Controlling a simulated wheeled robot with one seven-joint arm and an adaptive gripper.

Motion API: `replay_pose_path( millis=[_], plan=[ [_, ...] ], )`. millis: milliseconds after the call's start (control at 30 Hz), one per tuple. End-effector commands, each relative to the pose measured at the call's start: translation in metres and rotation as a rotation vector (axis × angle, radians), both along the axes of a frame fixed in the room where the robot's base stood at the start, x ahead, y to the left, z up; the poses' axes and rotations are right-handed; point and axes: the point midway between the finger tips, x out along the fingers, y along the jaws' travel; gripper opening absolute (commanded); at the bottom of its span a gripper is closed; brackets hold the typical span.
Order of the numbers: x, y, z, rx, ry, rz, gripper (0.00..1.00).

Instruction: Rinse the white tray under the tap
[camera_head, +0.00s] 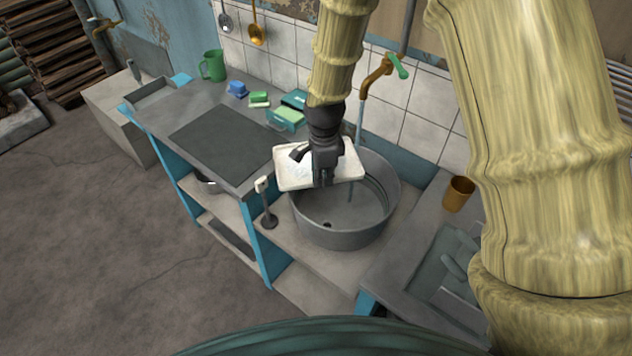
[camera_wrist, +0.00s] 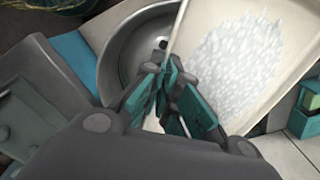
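The white tray (camera_head: 290,172) is held above the round grey metal basin (camera_head: 380,213), roughly level. My gripper (camera_head: 325,182) is shut on the tray's near edge. In the wrist view the gripper's fingers (camera_wrist: 172,100) straddle the tray's rim, and the tray (camera_wrist: 205,25) carries a pale speckled patch (camera_wrist: 240,60) on its inner face. The brass tap (camera_head: 375,76) with a green handle is on the wall behind. A thin bluish stream (camera_head: 360,118) falls from it near the tray's right end. I cannot tell whether the stream meets the tray.
A counter (camera_head: 160,103) with a dark panel runs to the left, with a green mug (camera_head: 213,66), a blue item (camera_head: 237,89) and a teal box (camera_head: 285,118). A brush-like tool (camera_head: 268,220) stands left of the basin. A brown cup (camera_head: 459,193) stands on the right.

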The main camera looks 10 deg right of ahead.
Motion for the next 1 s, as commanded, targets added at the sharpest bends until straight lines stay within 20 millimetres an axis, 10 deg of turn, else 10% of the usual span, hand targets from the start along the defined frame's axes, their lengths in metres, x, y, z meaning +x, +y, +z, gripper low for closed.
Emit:
replay_pose_path(
  millis=[1000],
  plan=[
    [0.019, -0.039, -0.008, 0.000, -0.001, 0.000, 0.00]
  ],
)
